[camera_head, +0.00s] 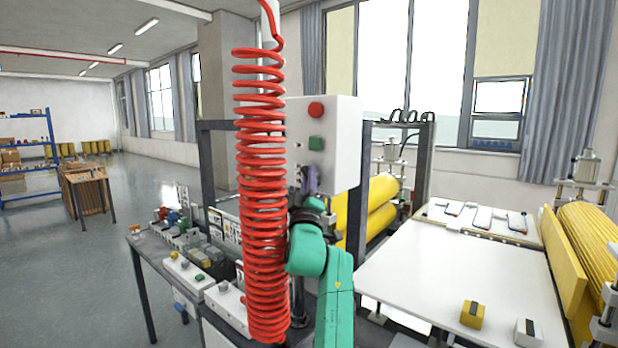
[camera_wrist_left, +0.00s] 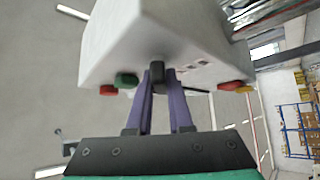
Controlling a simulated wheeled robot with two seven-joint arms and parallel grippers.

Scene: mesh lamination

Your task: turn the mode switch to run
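The white control box (camera_head: 345,135) stands behind a red coiled hose in the head view. Its front has a red button (camera_head: 316,109) and a green button (camera_head: 316,143). The mode switch is a small dark knob (camera_wrist_left: 156,72) on the box, seen in the left wrist view; in the head view my gripper hides it. My left gripper (camera_head: 309,178) has purple fingers at the box's lower front. In the left wrist view its fingertips (camera_wrist_left: 157,82) lie on both sides of the knob, close against it. My right gripper is not in view.
The red coiled hose (camera_head: 262,200) hangs just left of my left arm. A bench (camera_head: 150,252) with small parts and button boxes stands at lower left. A white machine table (camera_head: 440,275) and yellow rollers (camera_head: 372,212) are to the right.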

